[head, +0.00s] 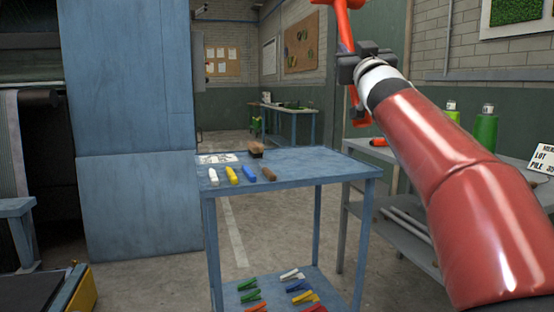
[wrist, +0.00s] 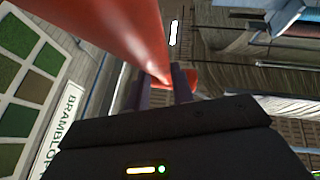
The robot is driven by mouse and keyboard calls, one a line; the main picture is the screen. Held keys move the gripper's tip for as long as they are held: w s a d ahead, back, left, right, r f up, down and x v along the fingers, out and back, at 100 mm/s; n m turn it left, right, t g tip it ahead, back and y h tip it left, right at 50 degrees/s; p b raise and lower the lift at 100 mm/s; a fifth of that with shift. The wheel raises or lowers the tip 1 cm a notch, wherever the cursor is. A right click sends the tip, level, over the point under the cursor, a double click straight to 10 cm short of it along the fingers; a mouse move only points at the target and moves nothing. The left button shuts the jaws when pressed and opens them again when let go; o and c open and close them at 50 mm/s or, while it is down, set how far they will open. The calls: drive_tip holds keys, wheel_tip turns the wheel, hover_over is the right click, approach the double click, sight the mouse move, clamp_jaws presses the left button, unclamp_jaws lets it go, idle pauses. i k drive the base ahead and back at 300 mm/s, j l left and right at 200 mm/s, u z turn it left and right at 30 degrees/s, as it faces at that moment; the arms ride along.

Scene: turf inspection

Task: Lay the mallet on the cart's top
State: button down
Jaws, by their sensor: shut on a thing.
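My gripper (head: 352,88) is raised in the upper right of the head view, above and beyond the cart's right side. It is shut on the red mallet (head: 343,30), which stands roughly upright and runs out of the top of the picture. In the wrist view the mallet (wrist: 125,35) passes large and red between the fingers (wrist: 163,85). The blue cart (head: 325,172) stands in the middle of the head view, its top clear of the mallet. The right part of the cart's top is bare.
White, yellow, blue and brown pieces (head: 249,174) lie along the cart top's front left. A brush (head: 257,152) and a paper sheet (head: 218,158) lie behind them. Coloured clips (head: 299,296) lie on the lower shelf. A grey bench (head: 407,240) with green bottles (head: 485,130) stands at right.

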sight(300, 160)
drive_tip(key=i+j, duration=0.15)
drive_tip(key=i, duration=0.55)
drive_tip(key=i+j, duration=0.1)
drive_tip(key=i, duration=0.6)
